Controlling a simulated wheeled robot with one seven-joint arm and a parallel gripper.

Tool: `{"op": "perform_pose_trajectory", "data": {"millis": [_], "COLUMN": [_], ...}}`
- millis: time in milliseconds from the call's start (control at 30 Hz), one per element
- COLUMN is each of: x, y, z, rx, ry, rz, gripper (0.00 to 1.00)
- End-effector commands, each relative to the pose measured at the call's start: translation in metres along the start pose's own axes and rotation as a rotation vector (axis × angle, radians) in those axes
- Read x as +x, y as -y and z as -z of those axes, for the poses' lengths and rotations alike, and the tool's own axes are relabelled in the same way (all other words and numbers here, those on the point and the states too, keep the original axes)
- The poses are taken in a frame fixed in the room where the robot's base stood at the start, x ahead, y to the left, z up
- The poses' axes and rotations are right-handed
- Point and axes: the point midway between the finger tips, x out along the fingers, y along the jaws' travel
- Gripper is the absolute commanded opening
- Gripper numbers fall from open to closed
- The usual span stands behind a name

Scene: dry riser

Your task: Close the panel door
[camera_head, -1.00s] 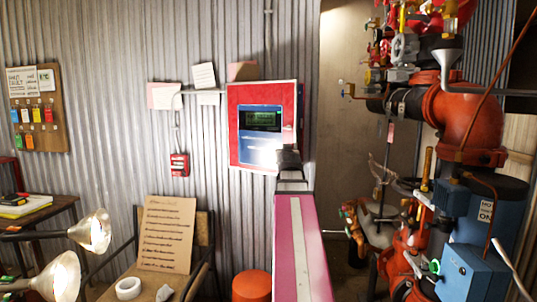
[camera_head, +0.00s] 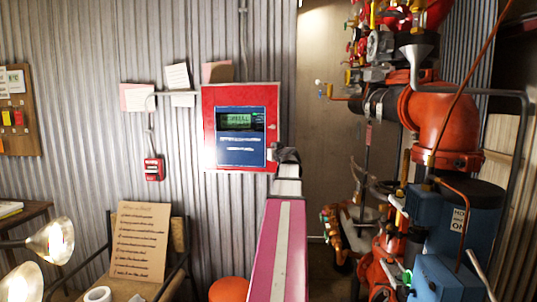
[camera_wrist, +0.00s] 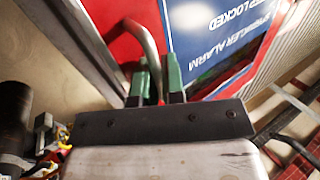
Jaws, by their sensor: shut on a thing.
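The panel door (camera_head: 212,155) is red with a blue label and a small green display, on the corrugated wall in the head view. It looks nearly flush with its box, but I cannot tell whether a gap is left. In the wrist view the red door face (camera_wrist: 108,22) fills the top, its blue label tilted. A curved grey handle (camera_wrist: 148,42) stands out from the door. My gripper (camera_wrist: 156,72) has its green fingers on both sides of the handle, shut on it. In the head view my gripper (camera_head: 285,156) is at the door's lower right edge.
Red and blue riser pipes and valves (camera_head: 440,125) crowd the right side. A red call point (camera_head: 153,168) and paper notes (camera_head: 177,77) are on the wall left of the panel. A chair with a written board (camera_head: 140,240) and lamps (camera_head: 52,240) stand at lower left.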

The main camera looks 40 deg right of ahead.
Motion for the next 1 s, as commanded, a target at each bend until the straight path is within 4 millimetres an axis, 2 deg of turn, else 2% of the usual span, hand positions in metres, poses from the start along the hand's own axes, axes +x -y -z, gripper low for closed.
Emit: {"op": "perform_pose_trajectory", "data": {"millis": [100, 300, 833, 867, 900, 1000], "x": [0.011, 0.02, 0.025, 0.025, 0.025, 0.025], "y": [-0.009, -0.016, -0.021, -0.021, -0.021, -0.021], "z": [-0.002, -0.001, 0.001, 0.001, 0.001, 0.001], "rx": [0.005, 0.004, 0.004, 0.004, 0.003, 0.003], "ry": [0.004, 0.002, -0.004, -0.004, -0.004, -0.004], "rz": [0.032, 0.07, 0.079, 0.079, 0.079, 0.078], "gripper": [0.0, 0.0, 0.0, 0.12, 0.17, 0.17]}}
